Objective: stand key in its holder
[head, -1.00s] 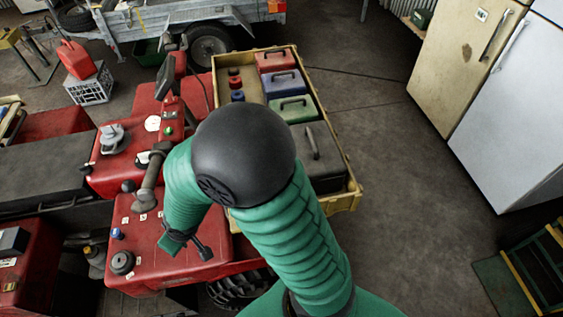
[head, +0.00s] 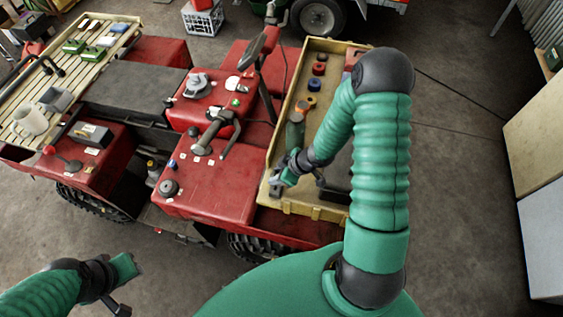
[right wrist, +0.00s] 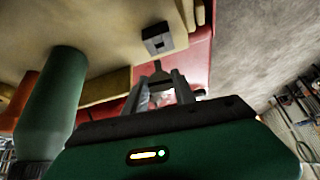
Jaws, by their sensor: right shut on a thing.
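My right gripper (head: 276,181) is over the near left corner of the yellow tray. In the right wrist view its fingers (right wrist: 160,92) are shut on a small grey piece, apparently the key (right wrist: 157,76), whose narrow end points away from the gripper. A small dark block with a pale square in it (right wrist: 149,41), perhaps the holder, is on the tan surface beyond the tip, apart from it.
The red vehicle (head: 215,185) has levers and knobs left of the tray.

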